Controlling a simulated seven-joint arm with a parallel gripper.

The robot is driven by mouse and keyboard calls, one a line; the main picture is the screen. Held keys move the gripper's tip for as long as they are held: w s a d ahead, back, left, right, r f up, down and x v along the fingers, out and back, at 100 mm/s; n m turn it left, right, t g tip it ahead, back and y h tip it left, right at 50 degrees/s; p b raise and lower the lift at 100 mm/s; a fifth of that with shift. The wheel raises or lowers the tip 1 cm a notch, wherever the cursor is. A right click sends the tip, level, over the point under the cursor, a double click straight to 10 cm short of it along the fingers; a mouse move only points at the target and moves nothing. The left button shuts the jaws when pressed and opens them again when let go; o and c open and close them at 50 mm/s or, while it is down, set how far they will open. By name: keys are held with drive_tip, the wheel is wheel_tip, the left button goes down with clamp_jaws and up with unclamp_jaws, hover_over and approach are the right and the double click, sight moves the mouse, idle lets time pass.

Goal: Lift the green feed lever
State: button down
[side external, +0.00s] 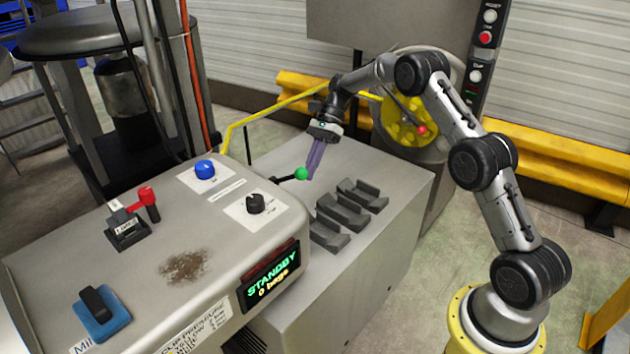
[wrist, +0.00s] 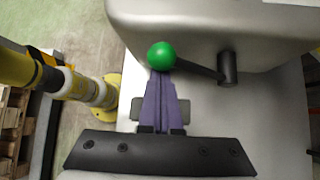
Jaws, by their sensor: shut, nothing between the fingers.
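The fingertips (wrist: 160,76) reach the knob's near side in the wrist view. I cannot tell whether they touch it or lie just below it.
Several dark grey cradle blocks (side external: 345,210) stand on the grey cabinet top right of the knob. A yellow wheel (side external: 404,121) stands behind my arm.

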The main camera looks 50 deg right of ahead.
drive_tip(key=shift+w+r, duration=1.4)
drive_tip(key=shift+w, duration=0.05)
drive_tip(key=v, duration=0.7)
drive_tip(key=shift+d+r, duration=0.15)
drive_tip(key=shift+d, duration=0.05)
